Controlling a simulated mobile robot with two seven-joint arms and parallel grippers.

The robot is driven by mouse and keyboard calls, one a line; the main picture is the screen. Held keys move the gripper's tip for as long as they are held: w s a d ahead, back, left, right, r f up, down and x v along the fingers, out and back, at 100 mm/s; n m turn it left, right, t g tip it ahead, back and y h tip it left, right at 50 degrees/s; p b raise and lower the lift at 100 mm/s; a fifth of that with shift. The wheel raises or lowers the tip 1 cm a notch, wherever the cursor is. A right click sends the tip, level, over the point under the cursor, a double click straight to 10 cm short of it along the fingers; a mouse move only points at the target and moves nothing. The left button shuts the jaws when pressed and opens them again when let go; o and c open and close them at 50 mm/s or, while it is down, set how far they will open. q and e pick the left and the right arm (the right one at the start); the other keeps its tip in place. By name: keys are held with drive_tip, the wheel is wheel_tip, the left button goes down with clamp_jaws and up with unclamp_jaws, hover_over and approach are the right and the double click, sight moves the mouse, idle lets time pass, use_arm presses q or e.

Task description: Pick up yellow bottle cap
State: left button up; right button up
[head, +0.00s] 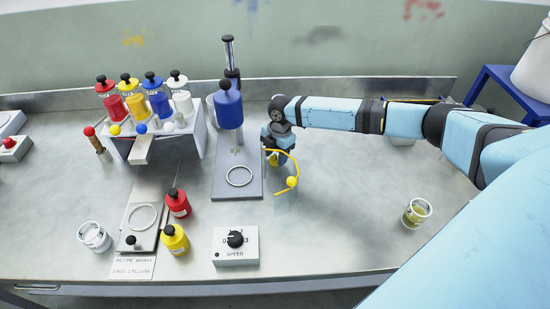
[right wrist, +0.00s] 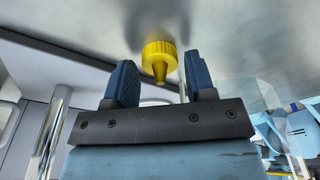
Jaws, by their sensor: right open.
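The yellow bottle cap (right wrist: 160,58) is ribbed and has a tapered nozzle pointing toward the camera in the right wrist view. It lies against the steel surface, between and just past my fingertips, with gaps on both sides. My right gripper (right wrist: 160,84) is open, with its two dark blue fingers on either side of the cap. In the head view my right gripper (head: 273,152) hangs low over the table, right of the press base; it largely hides the cap there. My left gripper is out of view.
A clear bottle with a yellow lid (head: 292,182) and curved yellow spout stands close by the gripper. A speed box (head: 235,252) stands in front.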

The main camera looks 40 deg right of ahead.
drive_tip(key=shift+f, duration=0.45)
drive_tip(key=shift+a, duration=0.1)
drive_tip(key=shift+c, duration=0.2)
drive_tip(key=c, duration=0.6)
drive_tip(key=shift+c, duration=0.2)
drive_tip(key=shift+r, duration=0.15)
